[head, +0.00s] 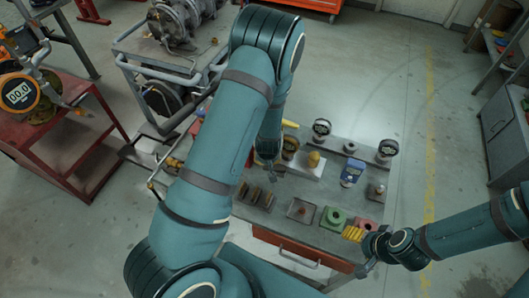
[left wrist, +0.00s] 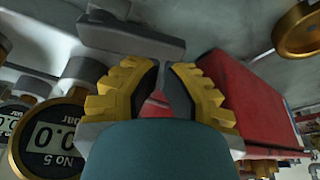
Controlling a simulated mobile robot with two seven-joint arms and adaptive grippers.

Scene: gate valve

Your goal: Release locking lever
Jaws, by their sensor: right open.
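No locking lever can be made out with certainty. In the left wrist view, a small red piece (left wrist: 156,104) shows between the yellow fingers of my left gripper (left wrist: 163,72). A narrow gap separates the fingertips; I cannot tell whether they touch the red piece. In the head view my left arm hangs over the workbench (head: 280,222) and hides part of it; its gripper is not clear there.
A red cart (head: 75,150) stands left. In the left wrist view, a red box (left wrist: 250,100) is close on the right.

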